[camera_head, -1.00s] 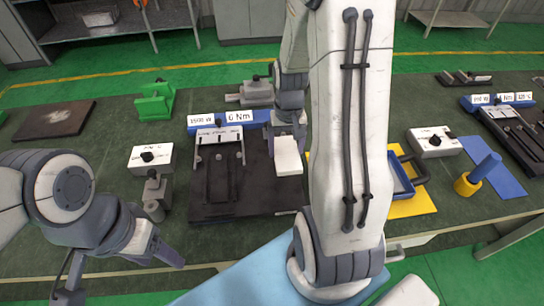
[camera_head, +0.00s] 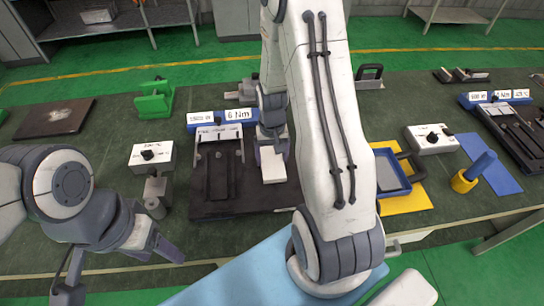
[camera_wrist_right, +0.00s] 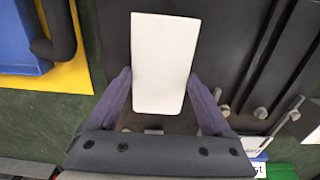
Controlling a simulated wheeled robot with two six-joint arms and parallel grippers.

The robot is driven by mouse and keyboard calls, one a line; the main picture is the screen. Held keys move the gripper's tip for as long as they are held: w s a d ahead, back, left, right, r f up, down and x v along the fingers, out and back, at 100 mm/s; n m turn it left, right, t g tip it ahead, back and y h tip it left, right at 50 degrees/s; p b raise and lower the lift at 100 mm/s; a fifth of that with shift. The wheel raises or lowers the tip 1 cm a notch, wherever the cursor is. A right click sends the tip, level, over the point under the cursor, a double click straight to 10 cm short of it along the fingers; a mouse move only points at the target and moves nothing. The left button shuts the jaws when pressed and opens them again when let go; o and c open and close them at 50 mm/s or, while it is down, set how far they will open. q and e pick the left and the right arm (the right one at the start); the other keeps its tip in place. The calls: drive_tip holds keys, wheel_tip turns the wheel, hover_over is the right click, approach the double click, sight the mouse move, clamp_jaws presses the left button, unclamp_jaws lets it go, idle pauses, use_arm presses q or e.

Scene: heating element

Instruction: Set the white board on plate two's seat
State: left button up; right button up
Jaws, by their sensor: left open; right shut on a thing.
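The white board (camera_head: 273,168) is a small flat block held by my right gripper (camera_head: 270,148) over the right part of the black plate (camera_head: 245,208). In the right wrist view the white board (camera_wrist_right: 166,60) lies between the two fingers (camera_wrist_right: 160,88), which touch its sides. Slots and bolts on the black plate show to its right. I cannot tell whether the board touches the plate. A second dark plate (camera_head: 522,140) stands at the far right; no plate number is legible. My left gripper (camera_head: 165,250) is open and empty near the front left table edge.
A white box with a knob (camera_head: 152,156) stands on a metal post left of the plate. A blue tray (camera_head: 388,172) on a yellow mat (camera_head: 412,202) lies to the right, partly behind my right arm. A green block (camera_head: 155,100) is at the back left.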

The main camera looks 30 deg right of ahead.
sight(272, 160)
drive_tip(key=o, duration=1.1)
drive_tip(key=shift+o, duration=0.2)
wheel_tip(272, 160, up, 12)
drive_tip(key=s+a+r+n, duration=0.2)
drive_tip(key=s+a+n, duration=0.1)
drive_tip(key=a, duration=0.5)
drive_tip(key=s+a+r+n, duration=0.2)
drive_tip(key=s+a+n, duration=0.1)
drive_tip(key=a, duration=0.6)
drive_tip(key=s+a+r+n, duration=0.1)
drive_tip(key=s+a+n, duration=0.2)
drive_tip(key=s, duration=0.3)
drive_tip(key=s+a+n+y, duration=0.1)
drive_tip(key=s+a+n, duration=0.2)
drive_tip(key=s, duration=0.3)
drive_tip(key=shift+s+a+r+n+b, duration=0.2)
drive_tip(key=shift+a+r+n+b, duration=0.15)
drive_tip(key=shift+a, duration=0.3)
